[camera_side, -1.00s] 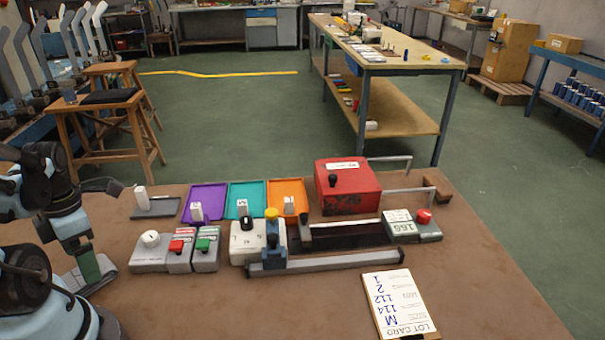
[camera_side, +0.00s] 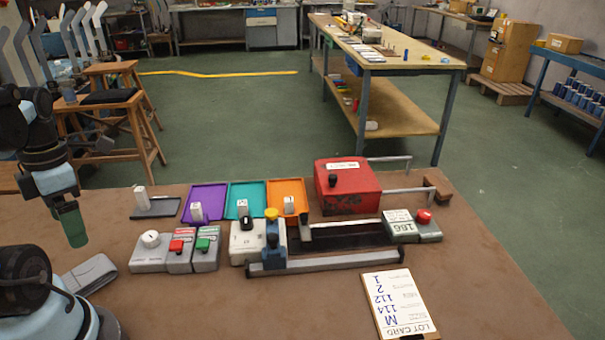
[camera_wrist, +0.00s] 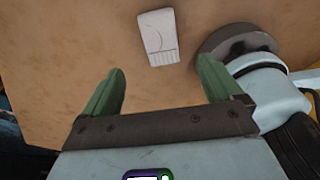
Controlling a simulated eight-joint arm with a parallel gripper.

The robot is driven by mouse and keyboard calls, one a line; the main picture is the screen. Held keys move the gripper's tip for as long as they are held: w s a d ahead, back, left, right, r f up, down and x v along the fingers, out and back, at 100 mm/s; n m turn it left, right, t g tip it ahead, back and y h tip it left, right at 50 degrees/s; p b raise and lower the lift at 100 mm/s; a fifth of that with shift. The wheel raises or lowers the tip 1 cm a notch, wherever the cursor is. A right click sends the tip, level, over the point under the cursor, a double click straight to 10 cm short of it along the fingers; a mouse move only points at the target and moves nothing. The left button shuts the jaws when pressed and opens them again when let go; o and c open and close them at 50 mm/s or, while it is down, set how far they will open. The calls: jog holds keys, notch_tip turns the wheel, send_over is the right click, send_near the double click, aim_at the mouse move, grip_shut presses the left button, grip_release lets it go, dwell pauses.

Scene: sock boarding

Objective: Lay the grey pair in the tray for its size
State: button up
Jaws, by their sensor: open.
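The grey pair (camera_side: 90,273), a flat folded band, lies on the brown table beside my base. In the wrist view the pair (camera_wrist: 158,37) is pale, with a ribbed end, ahead of and between my fingertips, apart from them. My gripper (camera_side: 72,228) hangs above the table with green fingers pointing down. The wrist view shows my gripper (camera_wrist: 160,78) open and empty. A purple tray (camera_side: 213,190), a teal tray (camera_side: 257,190) and an orange tray (camera_side: 297,186) stand in a row, each with a white marker whose text I cannot read. The trays look otherwise empty.
A dark grey plate (camera_side: 165,209) with a white marker is left of the trays. Control boxes (camera_side: 150,255), a rail press (camera_side: 325,261) and a red box (camera_side: 348,190) fill the middle. A lot card (camera_side: 400,303) reading M lies at front.

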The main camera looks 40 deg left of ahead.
jog(key=w+d+m+t, duration=0.3)
jog(key=w+m, duration=0.5)
jog(key=m, duration=0.5)
jog(key=w+d+m+t+y, duration=0.1)
jog(key=w+d+m+t, duration=0.2)
jog(key=m, duration=1.1)
jog(key=w+d, duration=0.2)
jog(key=w, duration=0.2)
jog(key=shift+w+d, duration=0.35)
jog(key=shift+w, duration=0.05)
jog(key=w+d+m+t, duration=0.1)
jog(key=d+m, duration=0.1)
jog(key=m, duration=0.1)
jog(key=w+d+r+m, duration=0.1)
jog(key=d+m, duration=0.1)
jog(key=m, duration=0.1)
jog(key=w+d+m+t+h, duration=0.1)
jog(key=d+m, duration=0.1)
jog(key=shift+w+r+m+t, duration=0.15)
jog(key=shift+r+m+t, duration=0.15)
jog(key=shift+m, duration=0.1)
jog(key=shift+a, duration=0.1)
